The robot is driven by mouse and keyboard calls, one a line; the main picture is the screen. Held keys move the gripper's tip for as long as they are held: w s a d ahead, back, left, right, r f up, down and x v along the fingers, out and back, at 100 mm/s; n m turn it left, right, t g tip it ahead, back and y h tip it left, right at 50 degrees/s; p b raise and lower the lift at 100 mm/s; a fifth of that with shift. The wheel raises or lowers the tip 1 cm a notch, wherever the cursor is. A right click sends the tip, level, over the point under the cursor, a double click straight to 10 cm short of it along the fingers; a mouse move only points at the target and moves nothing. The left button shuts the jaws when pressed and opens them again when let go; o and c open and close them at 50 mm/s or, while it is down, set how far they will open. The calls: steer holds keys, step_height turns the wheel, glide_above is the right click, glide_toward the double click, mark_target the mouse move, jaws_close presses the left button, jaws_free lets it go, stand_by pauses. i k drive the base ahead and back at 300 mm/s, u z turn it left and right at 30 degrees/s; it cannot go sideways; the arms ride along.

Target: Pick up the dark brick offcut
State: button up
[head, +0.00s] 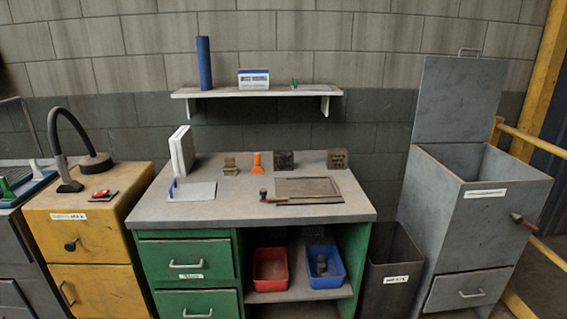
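A dark, nearly black block (284,160) that looks like the dark brick offcut stands at the back of the grey workbench top (235,209). To its right, apart from it, stands a browner block with small holes (337,158). To its left are an orange object (257,163) and a small tan stack (230,166). Grey-brown pieces (321,266) lie in a blue bin (334,280) on the shelf under the bench; what they are is too small to tell. My gripper is not in view.
A framed flat plate (308,188) and a dark-handled tool (264,195) lie in front of the blocks. A white binder (182,152) and paper (195,191) are at left. A wall shelf (257,92) hangs above. A red bin (270,280) stands below. An open grey bin (480,190) stands right.

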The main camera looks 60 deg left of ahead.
mark_target(282, 159)
steer(key=z, duration=0.15)
steer(key=k, duration=0.2)
steer(key=u, duration=3.25)
steer(key=k, duration=0.65)
steer(key=z, duration=0.25)
steer(key=i, duration=0.65)
steer(key=z, duration=0.05)
